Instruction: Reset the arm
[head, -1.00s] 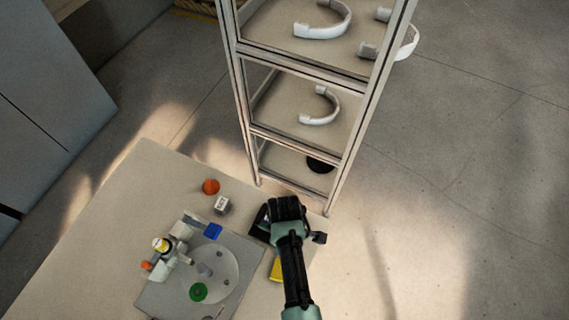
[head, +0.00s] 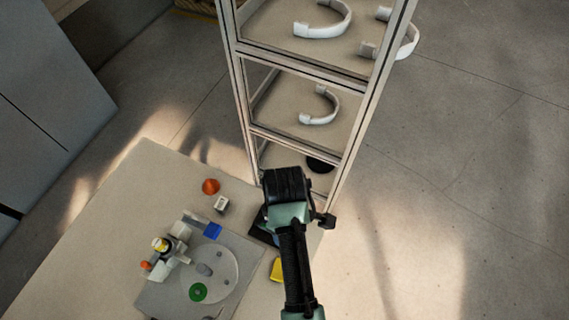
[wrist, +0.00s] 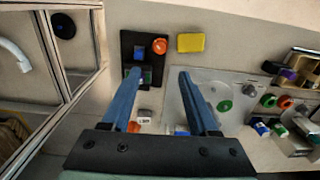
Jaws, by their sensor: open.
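My gripper (wrist: 158,80) is open in the wrist view, with its two blue fingers spread apart and nothing between them. The fingers point out over the table, with a dark plate (wrist: 131,44) and the grey fixture plate (wrist: 172,108) beyond and below them. In the head view my gripper (head: 287,185) hangs above the table's right side, in front of the shelf rack (head: 335,180). From there its fingers are hidden behind its own body.
White curved helmet parts (head: 322,108) sit on the rack's shelves. On the table (head: 130,200) are an orange piece (head: 211,186), a white cube (head: 221,204), a blue block (head: 212,230), a green ring (head: 198,292) and a yellow block (head: 277,270). The floor right of the rack is clear.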

